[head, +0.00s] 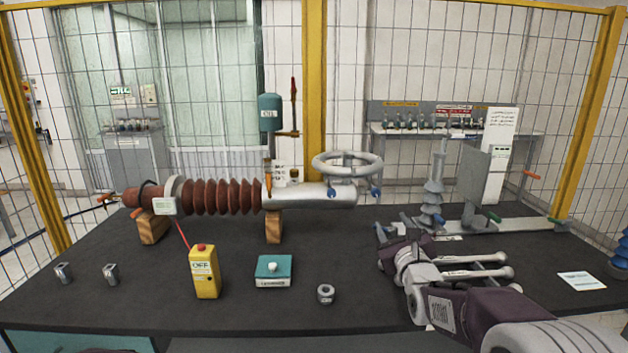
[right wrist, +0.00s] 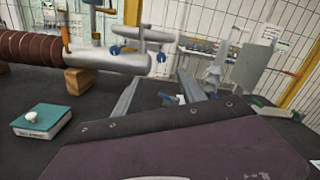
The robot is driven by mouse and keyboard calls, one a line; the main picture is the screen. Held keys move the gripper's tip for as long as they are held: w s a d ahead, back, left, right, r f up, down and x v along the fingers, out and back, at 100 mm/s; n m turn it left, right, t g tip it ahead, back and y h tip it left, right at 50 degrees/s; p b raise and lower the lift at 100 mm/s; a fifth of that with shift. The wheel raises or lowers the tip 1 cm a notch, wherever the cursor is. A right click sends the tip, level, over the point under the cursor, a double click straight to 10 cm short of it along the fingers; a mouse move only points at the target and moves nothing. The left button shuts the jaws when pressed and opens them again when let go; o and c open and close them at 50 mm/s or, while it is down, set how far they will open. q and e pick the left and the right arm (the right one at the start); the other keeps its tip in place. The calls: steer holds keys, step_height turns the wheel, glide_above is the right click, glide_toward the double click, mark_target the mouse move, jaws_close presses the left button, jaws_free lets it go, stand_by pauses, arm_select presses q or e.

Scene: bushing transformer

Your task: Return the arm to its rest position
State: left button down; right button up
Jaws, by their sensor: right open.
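My right arm comes in from the lower right of the head view, low over the right part of the dark table. Its gripper (head: 398,238) points towards the back of the table, right of the silver end of the bushing. In the right wrist view the two fingers of this gripper (right wrist: 157,88) stand apart with nothing gripped between them. The ribbed brown bushing (head: 220,195) lies on wooden blocks, and its silver body with a handwheel (head: 347,164) is left of the gripper. My left gripper is not in view.
A grey switch stand (head: 475,190) is behind the right gripper. A yellow control box (head: 204,272), a teal box (head: 274,270), a metal nut (head: 326,293) and two small metal fittings (head: 111,273) are along the front. A white card (head: 582,281) lies at right. A mesh fence stands behind.

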steer(key=s+a+f+n+g, duration=0.1)
steer(key=s+f+n+g, duration=0.4)
steer(key=f, duration=0.4)
steer(key=s+a+f+n+g, duration=0.1)
steer(key=s+f+n+g, duration=0.2)
steer(key=s+f+n, duration=0.55)
steer(key=s+f+n+g, duration=0.5)
steer(key=s+f+n, duration=0.1)
steer(key=s+n, duration=0.3)
steer(key=s+f+n+g, duration=0.4)
steer(key=s+f+n, duration=0.3)
steer(key=s+n, duration=0.25)
arm_select(q)
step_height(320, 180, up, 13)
steer(key=p, duration=1.2)
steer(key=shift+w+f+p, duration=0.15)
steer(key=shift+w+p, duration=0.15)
steer(key=shift+p, duration=0.1)
arm_select(e)
step_height(320, 180, up, 13)
steer(key=shift+d+r+m, duration=0.2)
steer(key=shift+m, duration=0.2)
